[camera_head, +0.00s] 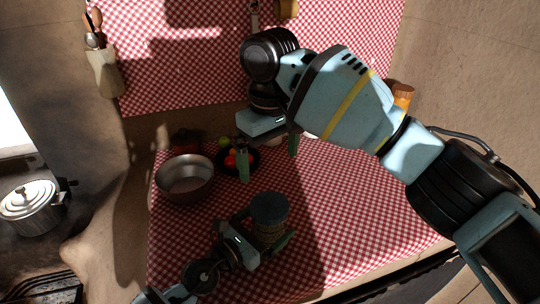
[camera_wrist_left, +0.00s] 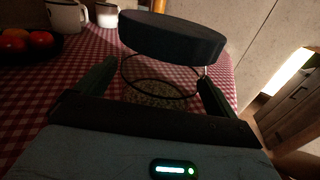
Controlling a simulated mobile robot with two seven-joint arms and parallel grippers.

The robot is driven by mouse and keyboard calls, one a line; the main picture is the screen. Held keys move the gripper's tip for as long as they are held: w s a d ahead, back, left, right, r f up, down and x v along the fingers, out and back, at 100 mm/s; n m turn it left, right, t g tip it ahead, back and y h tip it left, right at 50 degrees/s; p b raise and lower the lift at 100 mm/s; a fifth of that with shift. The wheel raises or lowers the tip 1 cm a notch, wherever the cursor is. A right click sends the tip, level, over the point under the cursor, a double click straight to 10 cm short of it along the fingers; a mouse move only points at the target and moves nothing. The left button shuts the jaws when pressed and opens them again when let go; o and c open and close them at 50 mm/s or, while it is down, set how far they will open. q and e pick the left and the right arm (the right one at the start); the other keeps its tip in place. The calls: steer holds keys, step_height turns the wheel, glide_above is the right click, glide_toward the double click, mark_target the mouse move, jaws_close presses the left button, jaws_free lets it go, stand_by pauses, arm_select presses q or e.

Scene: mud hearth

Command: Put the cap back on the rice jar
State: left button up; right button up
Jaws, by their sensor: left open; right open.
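The rice jar (camera_head: 270,235) is a clear jar with pale grain inside, standing on the checked cloth near the middle. Its dark blue-grey round cap (camera_head: 268,206) is at the jar's top; I cannot tell whether it is fully seated. In the left wrist view the cap (camera_wrist_left: 170,36) spans the jar's top, above the grain (camera_wrist_left: 155,94). My left gripper (camera_head: 264,230) is open, low at the jar, with a finger on either side of it. My right gripper (camera_head: 268,158) is open and empty, pointing down above and behind the jar.
A metal bowl (camera_head: 185,178) stands left of the jar. Behind it are a dark plate of tomatoes (camera_head: 236,160) and a brown pot (camera_head: 186,139). White enamel mugs (camera_wrist_left: 66,15) show in the left wrist view. The cloth (camera_head: 350,210) right of the jar is clear.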

arm_select(q)
steer(key=shift+v, duration=3.2)
steer(key=shift+r, duration=0.1)
